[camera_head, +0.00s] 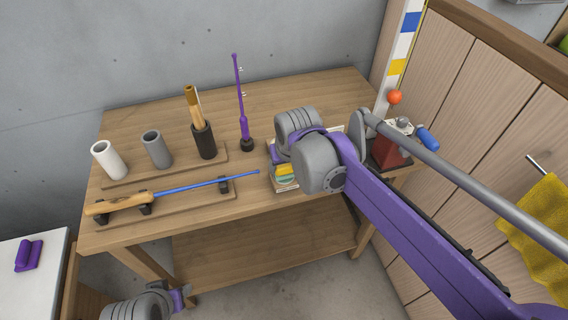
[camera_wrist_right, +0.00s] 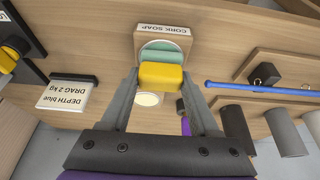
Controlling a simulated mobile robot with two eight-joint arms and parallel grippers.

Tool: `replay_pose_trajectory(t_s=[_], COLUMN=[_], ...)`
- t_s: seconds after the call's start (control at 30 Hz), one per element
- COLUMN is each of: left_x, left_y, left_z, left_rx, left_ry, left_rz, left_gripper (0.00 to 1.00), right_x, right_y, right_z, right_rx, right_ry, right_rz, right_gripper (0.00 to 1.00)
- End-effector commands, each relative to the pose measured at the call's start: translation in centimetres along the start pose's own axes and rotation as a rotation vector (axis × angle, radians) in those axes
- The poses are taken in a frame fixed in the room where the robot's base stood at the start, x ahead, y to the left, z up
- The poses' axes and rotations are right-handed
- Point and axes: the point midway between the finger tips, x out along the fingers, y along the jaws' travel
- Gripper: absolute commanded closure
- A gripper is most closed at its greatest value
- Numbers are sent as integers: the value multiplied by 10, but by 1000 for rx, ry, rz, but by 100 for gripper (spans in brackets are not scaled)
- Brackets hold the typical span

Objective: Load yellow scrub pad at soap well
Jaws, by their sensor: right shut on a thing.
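My right gripper (camera_wrist_right: 160,82) is shut on the yellow scrub pad (camera_wrist_right: 161,75), with one grey finger on each side of it. The pad is over the soap well, a wooden block labelled "CORK SOAP" (camera_wrist_right: 163,28) with a pale green disc (camera_wrist_right: 162,52) in it. In the head view the yellow pad (camera_head: 286,169) shows just above the green disc (camera_head: 287,181), partly hidden by my right wrist. I cannot tell whether pad and disc touch. My left arm shows at the bottom left of the head view, its fingers not clear.
On the wooden bench (camera_head: 200,225), a rack holds a white cup (camera_head: 108,160), a grey cup (camera_head: 156,149) and a black cup (camera_head: 204,141) with a handle. A blue rod (camera_head: 205,184) lies in front. A purple rod (camera_head: 241,105) stands behind. A red box (camera_head: 390,150) is at right.

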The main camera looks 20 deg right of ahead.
Motion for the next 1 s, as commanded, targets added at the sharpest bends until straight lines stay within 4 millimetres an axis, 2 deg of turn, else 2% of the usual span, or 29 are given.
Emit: replay_pose_trajectory(t_s=[0.7, 1.0], left_x=[-41, -44], left_y=[0, 0], left_z=[-34, -37], left_rx=[0, 0], left_ry=[25, 28], left_rz=[0, 0], left_gripper=[50, 50], right_x=[-57, -61], right_y=[0, 0], right_z=[-25, -26], right_rx=[0, 0], right_ry=[5, 3], right_rz=[0, 0], right_gripper=[83, 83])
